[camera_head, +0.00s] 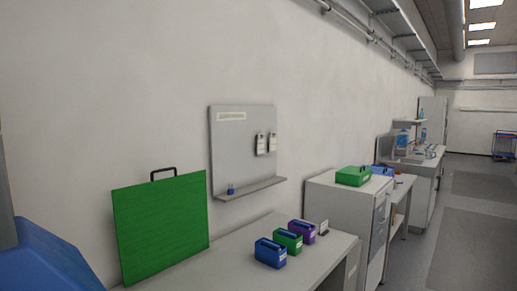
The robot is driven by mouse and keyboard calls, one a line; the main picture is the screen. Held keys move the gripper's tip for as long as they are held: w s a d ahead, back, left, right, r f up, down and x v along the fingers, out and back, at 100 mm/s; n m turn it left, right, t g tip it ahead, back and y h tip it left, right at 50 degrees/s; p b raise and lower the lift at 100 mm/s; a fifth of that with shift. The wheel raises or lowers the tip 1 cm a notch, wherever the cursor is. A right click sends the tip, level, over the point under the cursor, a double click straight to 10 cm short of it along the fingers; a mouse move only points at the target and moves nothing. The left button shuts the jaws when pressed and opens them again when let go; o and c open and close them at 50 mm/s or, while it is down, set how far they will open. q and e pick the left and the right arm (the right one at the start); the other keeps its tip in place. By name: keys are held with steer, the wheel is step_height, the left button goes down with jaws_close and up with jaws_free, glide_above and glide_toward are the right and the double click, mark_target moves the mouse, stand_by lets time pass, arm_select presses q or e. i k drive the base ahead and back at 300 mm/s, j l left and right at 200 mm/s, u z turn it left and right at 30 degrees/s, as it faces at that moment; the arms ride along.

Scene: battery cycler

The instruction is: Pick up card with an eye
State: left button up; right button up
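Two small pale cards with dark marks hang side by side on a grey wall board, the left card (260,144) and the right card (272,142). They are too small for me to tell whether either has an eye on it. A small black-and-white item (323,227) stands on the bench beside the purple box; its marking is also unreadable. Neither of my grippers is in view.
The grey wall board (229,153) has a shelf holding a small blue item (231,189). Below, a pale bench (232,262) carries a blue box (270,253), a green box (288,241) and a purple box (302,231). A large green panel (161,227) stands left. Open floor (440,235) lies right.

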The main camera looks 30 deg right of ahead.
mark_target(260, 143)
steer(key=z, duration=1.05)
steer(key=i+l+z, duration=0.2)
steer(key=z, duration=0.2)
steer(key=i+l+z, duration=0.1)
steer(key=i+z, duration=0.15)
steer(key=z, duration=0.15)
steer(key=i+z, duration=0.2)
steer(key=z, duration=0.2)
steer(key=i, duration=3.4)
steer(key=i+u, duration=0.35)
steer(key=i+l+u, duration=0.15)
steer(key=u, duration=0.2)
steer(key=i+l+u, duration=0.15)
steer(key=i+u, duration=0.2)
steer(key=u, duration=1.85)
